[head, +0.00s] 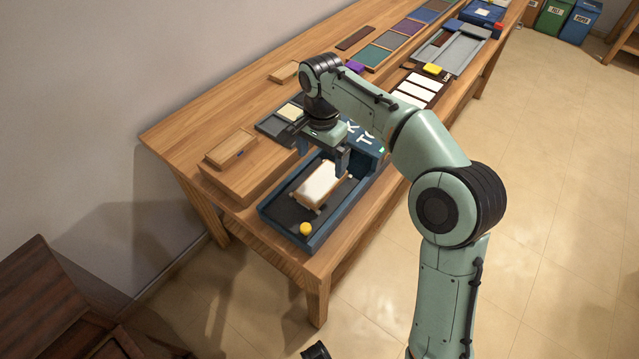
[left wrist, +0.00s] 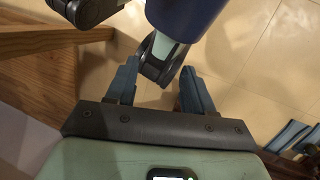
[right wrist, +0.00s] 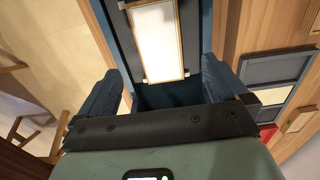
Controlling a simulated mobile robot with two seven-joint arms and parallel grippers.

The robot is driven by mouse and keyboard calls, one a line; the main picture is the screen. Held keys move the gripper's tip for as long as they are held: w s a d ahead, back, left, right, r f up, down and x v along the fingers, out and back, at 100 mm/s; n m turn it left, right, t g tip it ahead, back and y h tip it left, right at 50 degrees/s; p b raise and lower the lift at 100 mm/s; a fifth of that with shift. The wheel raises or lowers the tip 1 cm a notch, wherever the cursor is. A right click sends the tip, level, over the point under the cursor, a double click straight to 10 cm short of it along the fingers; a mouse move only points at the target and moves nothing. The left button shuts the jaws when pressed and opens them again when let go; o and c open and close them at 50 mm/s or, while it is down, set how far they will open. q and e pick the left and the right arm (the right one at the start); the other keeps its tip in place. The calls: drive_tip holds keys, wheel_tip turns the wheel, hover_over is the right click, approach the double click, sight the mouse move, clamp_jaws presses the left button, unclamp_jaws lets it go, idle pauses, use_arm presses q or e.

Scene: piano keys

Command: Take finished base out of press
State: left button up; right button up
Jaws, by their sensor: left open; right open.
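The base, a white panel with a wooden edge (head: 320,184), lies in the dark bed of the blue press (head: 264,212) near the table's front corner. It also shows in the right wrist view (right wrist: 157,40), ahead of the fingers. My right gripper (head: 325,158) is open and empty, fingers pointing down, above the back end of the press. Its fingers show apart in the right wrist view (right wrist: 163,85), and the base is not between them. My left gripper (left wrist: 158,88) is open and empty over the floor beside the table.
A yellow knob (head: 305,228) sits at the press's front end. A wooden box (head: 243,183) stands to its left, with a small wooden piece (head: 231,148) on top. A grey tray (head: 272,127) lies behind. Coloured panels (head: 370,57) and bins (head: 580,22) are farther back.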

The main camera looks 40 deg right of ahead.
sight(322, 180)
wheel_tip(322, 180, down, 3)
drive_tip(key=shift+w+r, duration=0.1)
drive_tip(key=f+b, duration=0.1)
drive_tip(key=f, duration=0.4)
drive_tip(key=shift+d+f+b, duration=0.15)
drive_tip(key=shift+d+b, duration=0.05)
drive_tip(key=shift+b, duration=0.2)
drive_tip(key=c, duration=1.1)
